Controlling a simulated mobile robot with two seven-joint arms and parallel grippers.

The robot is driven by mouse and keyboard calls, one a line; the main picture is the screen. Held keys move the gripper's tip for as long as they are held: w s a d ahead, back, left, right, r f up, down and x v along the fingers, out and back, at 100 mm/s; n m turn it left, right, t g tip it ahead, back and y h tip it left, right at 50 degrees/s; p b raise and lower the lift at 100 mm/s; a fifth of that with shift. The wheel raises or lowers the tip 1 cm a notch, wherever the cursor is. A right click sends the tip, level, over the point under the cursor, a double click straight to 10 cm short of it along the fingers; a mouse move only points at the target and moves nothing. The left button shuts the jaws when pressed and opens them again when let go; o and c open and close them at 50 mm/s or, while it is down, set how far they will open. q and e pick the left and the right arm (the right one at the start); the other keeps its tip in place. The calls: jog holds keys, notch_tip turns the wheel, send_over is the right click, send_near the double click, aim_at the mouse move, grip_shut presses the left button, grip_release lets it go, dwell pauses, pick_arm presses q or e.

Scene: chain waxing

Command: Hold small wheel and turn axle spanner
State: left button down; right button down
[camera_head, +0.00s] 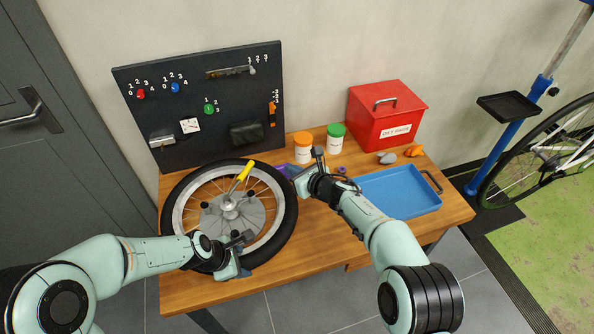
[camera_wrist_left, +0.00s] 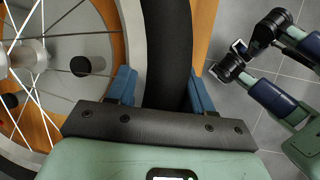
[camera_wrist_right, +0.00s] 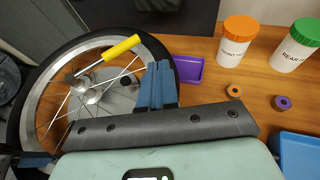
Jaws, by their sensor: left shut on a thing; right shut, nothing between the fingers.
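The small wheel (camera_head: 171,222), with a black tyre and pale rim, lies flat over a grey round stand on the wooden bench. The axle spanner (camera_head: 243,172), with a yellow handle and metal shaft, is at the hub and leans up to the right. It also shows in the right wrist view (camera_wrist_right: 121,47). My left gripper (camera_head: 236,250) is shut on the wheel's near edge, its fingers on either side of the tyre in the left wrist view (camera_wrist_left: 168,60). My right gripper (camera_head: 297,181) is shut and empty beside the wheel's right edge. Its fingertips are together in the right wrist view.
A purple tray (camera_wrist_right: 188,68) sits close to my right gripper. Behind stand an orange-lidded jar (camera_head: 303,151) and a green-lidded jar (camera_head: 335,143). A blue tray (camera_head: 413,207) and a red box (camera_head: 377,128) are to the right. A dark tool board (camera_head: 220,135) rises behind.

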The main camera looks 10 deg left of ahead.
jog(key=shift+s+d+r, duration=0.1)
jog(key=shift+d+r, duration=0.1)
jog(key=shift+d, duration=0.45)
pick_arm(q)
jog(key=shift+c, duration=1.8)
grip_release()
jog(key=p+v, duration=0.5)
jog(key=v, duration=0.7)
jog(key=shift+s+a+r, duration=0.15)
jog(key=shift+s+r, duration=0.1)
jog(key=shift+r, duration=0.35)
pick_arm(e)
notch_tip(320, 180, up, 6)
jog(key=shift+w, duration=0.3)
